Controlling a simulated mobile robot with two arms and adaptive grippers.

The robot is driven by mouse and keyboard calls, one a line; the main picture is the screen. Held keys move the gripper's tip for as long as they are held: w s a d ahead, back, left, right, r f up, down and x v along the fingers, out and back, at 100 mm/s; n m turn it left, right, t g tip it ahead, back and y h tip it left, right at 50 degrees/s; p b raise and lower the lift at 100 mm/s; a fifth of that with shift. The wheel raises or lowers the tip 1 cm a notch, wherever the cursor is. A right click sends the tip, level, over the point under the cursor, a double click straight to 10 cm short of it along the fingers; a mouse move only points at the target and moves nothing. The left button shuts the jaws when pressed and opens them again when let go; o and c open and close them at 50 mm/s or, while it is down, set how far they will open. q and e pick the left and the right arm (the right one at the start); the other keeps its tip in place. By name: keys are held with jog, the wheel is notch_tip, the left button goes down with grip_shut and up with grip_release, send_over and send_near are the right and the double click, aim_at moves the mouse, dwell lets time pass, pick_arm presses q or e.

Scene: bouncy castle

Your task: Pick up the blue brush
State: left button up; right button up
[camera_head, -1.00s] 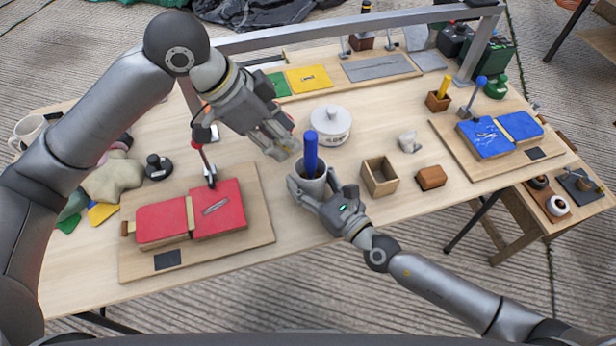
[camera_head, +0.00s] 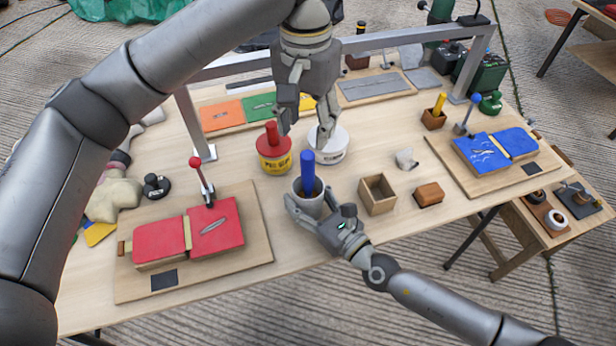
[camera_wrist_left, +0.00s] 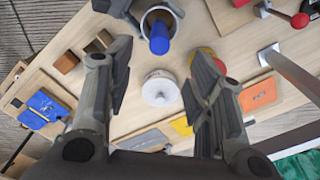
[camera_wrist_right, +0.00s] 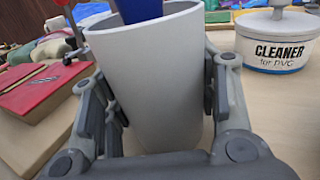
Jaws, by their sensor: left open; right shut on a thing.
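The blue brush (camera_head: 308,172) stands handle up in a grey cup (camera_head: 312,204) near the table's front middle. Its lower end is hidden inside the cup. My right gripper (camera_head: 318,212) is shut on the cup; the right wrist view shows its fingers either side of the cup (camera_wrist_right: 155,75) and part of the blue handle (camera_wrist_right: 138,8). My left gripper (camera_head: 306,125) is open and empty, pointing down above the white cleaner tub, behind the brush. In the left wrist view, the brush (camera_wrist_left: 159,38) shows beyond the open fingers, between them.
A red-lidded yellow tin (camera_head: 274,158) and the white cleaner tub (camera_head: 332,146) stand close behind the cup. An open wooden box (camera_head: 377,195) is just right of it. A red padded board (camera_head: 190,235) lies left. A grey metal frame (camera_head: 390,40) spans the back.

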aim_at(308, 169)
pick_arm(q)
notch_tip(308, 169, down, 12)
jog(key=shift+d+r, duration=0.1)
pick_arm(e)
jog(key=shift+f, duration=0.1)
pick_arm(q)
grip_shut()
notch_tip(308, 169, up, 10)
jog(key=shift+r, duration=0.1)
pick_arm(e)
jog(key=o, duration=1.2)
jog(key=shift+c, duration=0.2)
